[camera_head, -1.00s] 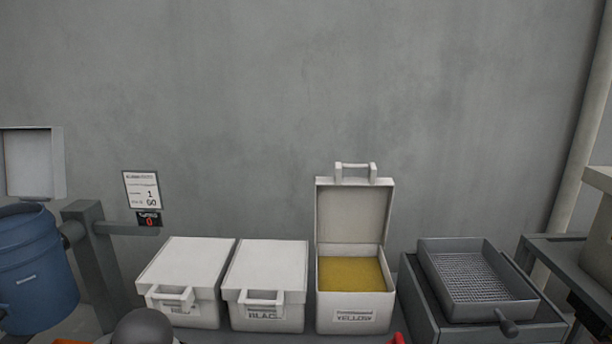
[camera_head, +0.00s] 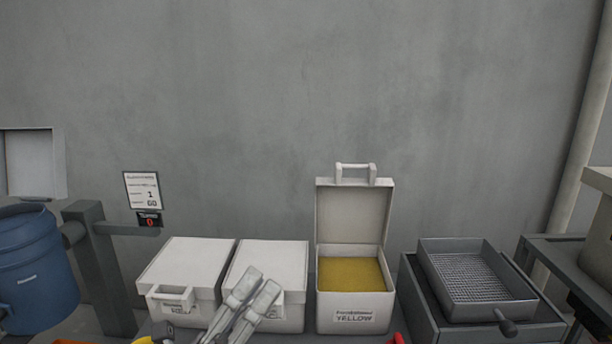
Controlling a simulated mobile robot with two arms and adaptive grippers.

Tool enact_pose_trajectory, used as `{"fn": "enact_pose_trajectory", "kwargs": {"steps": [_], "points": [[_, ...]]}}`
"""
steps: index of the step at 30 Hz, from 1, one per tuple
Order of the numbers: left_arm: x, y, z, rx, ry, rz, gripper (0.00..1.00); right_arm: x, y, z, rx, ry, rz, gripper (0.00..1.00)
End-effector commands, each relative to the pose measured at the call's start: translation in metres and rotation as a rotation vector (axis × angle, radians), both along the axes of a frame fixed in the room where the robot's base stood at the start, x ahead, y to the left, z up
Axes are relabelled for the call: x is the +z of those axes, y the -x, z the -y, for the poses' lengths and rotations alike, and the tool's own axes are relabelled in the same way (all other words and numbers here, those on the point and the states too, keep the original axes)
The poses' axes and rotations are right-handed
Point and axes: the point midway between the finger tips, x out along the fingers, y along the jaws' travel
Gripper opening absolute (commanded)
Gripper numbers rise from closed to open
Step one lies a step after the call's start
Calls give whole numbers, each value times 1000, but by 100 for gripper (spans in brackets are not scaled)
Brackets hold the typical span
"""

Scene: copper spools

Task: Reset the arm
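My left gripper (camera_head: 254,291) shows at the bottom, left of centre, in the head view. Its two pale grey fingers point up and to the right, in front of the middle white box (camera_head: 266,262), and hide most of that box's label and handle. A narrow gap shows between the fingertips, with nothing visible between them. Whether the fingers are fully shut is hard to tell. My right gripper is not in view.
A closed white box (camera_head: 185,266) stands at left. An open box labelled YELLOW (camera_head: 353,317) holds yellow material. A mesh tray (camera_head: 476,284) on a dark stand is to its right. A blue bucket (camera_head: 38,269) stands far left, near a grey post (camera_head: 96,265).

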Motion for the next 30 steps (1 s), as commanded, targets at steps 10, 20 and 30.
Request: {"fn": "enact_pose_trajectory", "kwargs": {"steps": [10,20,30], "points": [[-156,-27,-130,347,830,-867,39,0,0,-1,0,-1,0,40],[-324,89,-153,753,1386,-1547,39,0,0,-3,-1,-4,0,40],[-392,189,-135,1063,1594,-1901,39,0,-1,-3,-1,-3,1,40]]}}
